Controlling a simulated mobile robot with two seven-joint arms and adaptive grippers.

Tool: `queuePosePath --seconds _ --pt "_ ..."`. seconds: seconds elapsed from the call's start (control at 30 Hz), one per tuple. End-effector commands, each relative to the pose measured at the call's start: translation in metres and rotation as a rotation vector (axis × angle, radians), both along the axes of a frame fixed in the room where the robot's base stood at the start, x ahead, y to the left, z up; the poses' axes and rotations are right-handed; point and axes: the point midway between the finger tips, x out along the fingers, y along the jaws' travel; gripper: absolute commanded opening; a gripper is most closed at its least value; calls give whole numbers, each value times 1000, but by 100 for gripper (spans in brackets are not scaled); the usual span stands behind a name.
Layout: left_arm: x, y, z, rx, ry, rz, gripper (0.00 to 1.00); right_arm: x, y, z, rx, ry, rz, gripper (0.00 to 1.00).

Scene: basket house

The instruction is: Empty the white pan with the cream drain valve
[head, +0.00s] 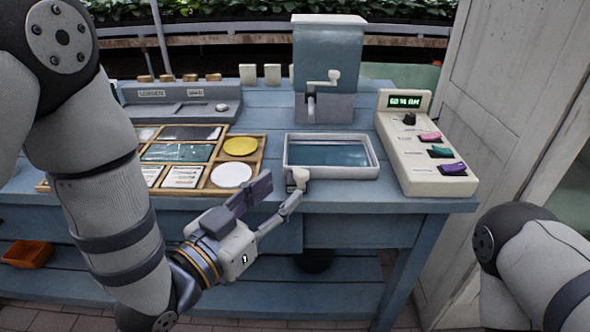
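The white pan (376,160) stands at the front of the blue table's top and holds bluish water. Its cream drain valve (299,176) is at the pan's front left corner. My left gripper (281,188) is in front of the table, just left of and below the valve. Its two fingers are spread apart with nothing seen between them. The tip of the right-hand finger is right by the valve; I cannot tell whether they touch. Of my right arm only a link shows at the lower right; its gripper is out of view.
Behind the pan stands a blue-grey tank (328,60) with a cream tap (322,80). A control box (425,150) with a lit display and coloured switches is to the right. A wooden divided tray (262,155) lies left of the pan. An orange bin (27,254) sits on the lower shelf.

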Motion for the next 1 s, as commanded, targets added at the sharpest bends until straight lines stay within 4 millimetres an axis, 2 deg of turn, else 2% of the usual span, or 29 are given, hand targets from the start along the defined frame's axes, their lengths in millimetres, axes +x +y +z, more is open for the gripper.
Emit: queuePosePath --seconds 0.1,0.3,0.43,0.67,0.83,1.0 --pt "26 -18 0 -1 -2 0 40 -1 0 -1 0 3 0 0" --pt "55 -38 -2 0 4 0 40 -3 0 -4 -1 10 0 0" --pt "62 -42 -1 1 4 1 40 -3 0 -4 -1 11 0 0" --pt "63 -43 -1 1 4 2 40 -3 0 -4 -1 10 0 0" --pt "63 -42 -1 1 4 2 1 -3 0 -4 -1 10 0 0" --pt "63 -42 -1 1 4 -4 0 -3 0 -4 -1 9 0 0"
